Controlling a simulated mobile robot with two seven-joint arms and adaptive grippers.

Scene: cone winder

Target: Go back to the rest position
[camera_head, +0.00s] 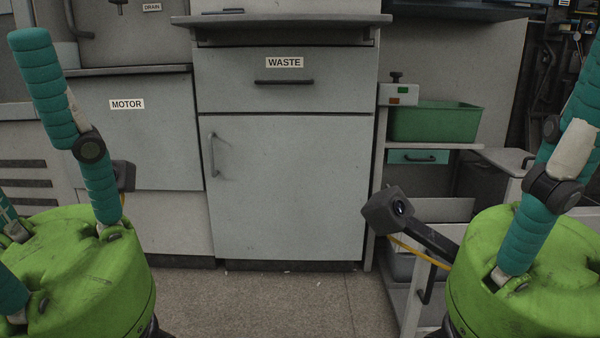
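My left gripper (24,130) is at the left edge, with a lime-green palm and teal padded fingers. One finger stands up, almost straight, and the others run off the left edge, spread apart from it. My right gripper (582,120) is at the right edge, much like a mirror of the left. Its raised finger is also nearly straight, with a second partly behind it, and its far side is cut off. Both grippers look open, and nothing shows in either. Neither visibly touches the furniture.
A grey cabinet with a WASTE drawer (304,84) stands ahead, beside a MOTOR panel (150,150). At right, a green bin (436,124) sits on a shelf above a teal drawer (405,157). A grey cart (515,172) stands near my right gripper. The floor (285,300) between the grippers is clear.

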